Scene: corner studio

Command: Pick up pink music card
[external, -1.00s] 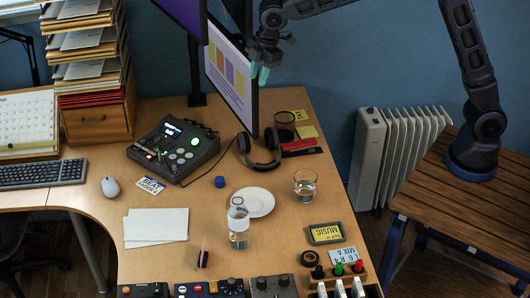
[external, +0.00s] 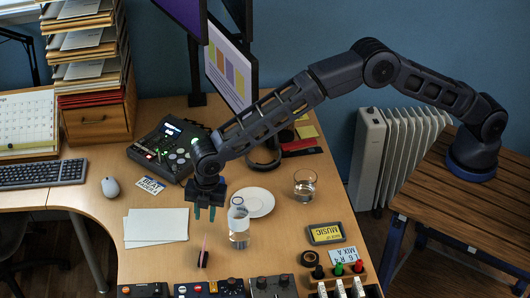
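No card that is clearly pink and reads as music shows in the external view. A small dark object with a thin pink upright part (external: 203,256) stands near the front of the desk; I cannot tell whether it is a card seen edge-on. A dark-framed yellow card reading MUSIC (external: 326,233) lies at the right of the desk.
A clear bottle (external: 239,228) stands just right of my gripper, by a white plate (external: 260,203). White papers (external: 157,225) lie to the left. A glass (external: 305,184) stands farther right. Control boxes (external: 271,287) line the front edge. My arm partly hides the headphones.

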